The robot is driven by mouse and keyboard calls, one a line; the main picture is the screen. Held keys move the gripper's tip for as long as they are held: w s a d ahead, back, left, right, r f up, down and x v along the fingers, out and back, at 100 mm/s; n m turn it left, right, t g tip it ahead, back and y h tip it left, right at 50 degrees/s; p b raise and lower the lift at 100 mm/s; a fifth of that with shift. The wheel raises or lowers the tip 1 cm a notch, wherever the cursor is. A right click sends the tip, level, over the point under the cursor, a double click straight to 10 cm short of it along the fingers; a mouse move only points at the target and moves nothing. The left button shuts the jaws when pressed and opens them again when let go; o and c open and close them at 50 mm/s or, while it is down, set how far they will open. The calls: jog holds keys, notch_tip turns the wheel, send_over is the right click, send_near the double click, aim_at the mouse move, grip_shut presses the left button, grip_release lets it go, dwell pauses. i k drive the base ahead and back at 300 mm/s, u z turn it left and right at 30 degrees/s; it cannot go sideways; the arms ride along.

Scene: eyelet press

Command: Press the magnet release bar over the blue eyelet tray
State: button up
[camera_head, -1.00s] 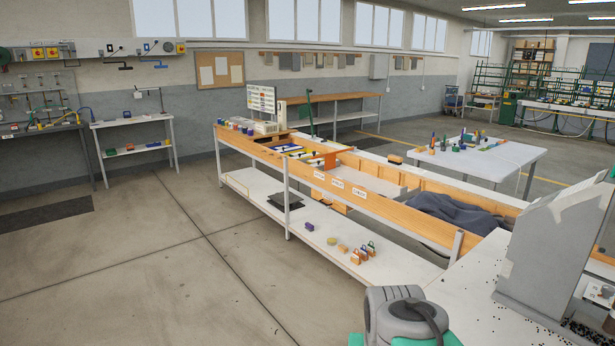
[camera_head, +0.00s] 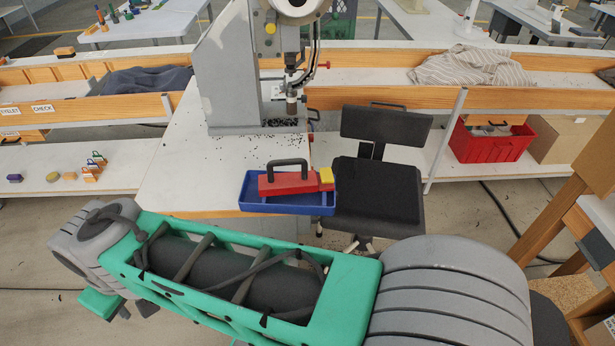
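The magnet release bar (camera_head: 290,184) is a red block with a black arched handle and a yellow block (camera_head: 326,179) at its right end. It lies across the blue eyelet tray (camera_head: 262,208), which sits at the front edge of the white press table, its right part reaching past the table corner. Any eyelets in the tray are too small or hidden to tell. My green and grey arm spans the foreground below the tray, apart from it in the picture.
The grey eyelet press (camera_head: 222,75) stands behind the tray, with black eyelets (camera_head: 255,145) scattered on the white table (camera_head: 180,170). A black chair (camera_head: 378,190) stands close to the tray's right. A red crate (camera_head: 490,142) and a cardboard box (camera_head: 565,138) are farther right.

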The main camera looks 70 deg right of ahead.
aim_at(325, 174)
jog(key=z, duration=2.4)
